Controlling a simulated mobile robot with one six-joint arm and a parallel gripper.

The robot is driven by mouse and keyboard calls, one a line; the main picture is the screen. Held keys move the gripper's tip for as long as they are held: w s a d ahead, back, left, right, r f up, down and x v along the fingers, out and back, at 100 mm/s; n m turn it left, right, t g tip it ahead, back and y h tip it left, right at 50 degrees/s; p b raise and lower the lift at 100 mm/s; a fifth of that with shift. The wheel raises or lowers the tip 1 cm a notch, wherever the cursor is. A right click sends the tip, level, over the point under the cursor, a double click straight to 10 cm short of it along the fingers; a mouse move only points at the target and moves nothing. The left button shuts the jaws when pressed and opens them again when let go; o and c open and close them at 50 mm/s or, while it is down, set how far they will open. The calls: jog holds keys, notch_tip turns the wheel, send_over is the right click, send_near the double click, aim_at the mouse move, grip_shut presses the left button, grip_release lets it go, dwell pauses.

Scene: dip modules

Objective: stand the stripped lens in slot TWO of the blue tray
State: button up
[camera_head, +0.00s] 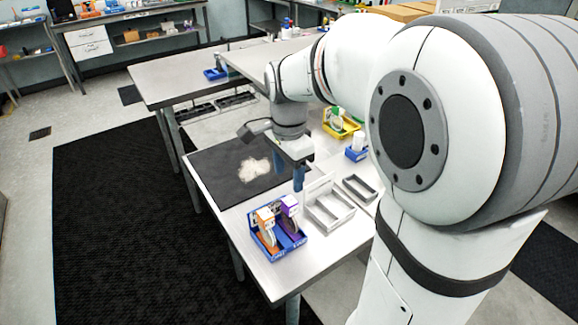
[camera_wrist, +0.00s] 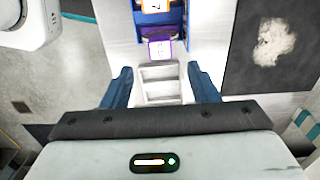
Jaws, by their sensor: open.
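The blue tray (camera_head: 294,246) stands near the table's front corner and shows partly at the top of the wrist view (camera_wrist: 146,19). It holds an orange-and-white module (camera_head: 265,226) and a purple-and-white module (camera_head: 289,209), both upright side by side. The two also show in the wrist view, orange (camera_wrist: 152,5) and purple (camera_wrist: 160,48). I cannot tell which thing is the stripped lens, and the slot labels are too small to read. My gripper (camera_wrist: 161,86) is open and empty, blue fingers wide apart. In the head view it points down (camera_head: 298,178) behind the tray.
A light grey divided rack (camera_head: 328,213) stands right of the tray, its compartments seemingly empty. A small grey tray (camera_head: 360,188), a blue bin (camera_head: 356,154) and a yellow bin (camera_head: 343,130) lie farther right and back. A dark mat (camera_head: 220,180) with a whitish patch lies left.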

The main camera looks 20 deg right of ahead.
jog(key=s+n+t, duration=0.3)
jog(key=s+n, duration=1.1)
jog(key=shift+d+f, duration=0.15)
jog(key=shift+f, duration=0.25)
jog(key=shift+s, duration=0.1)
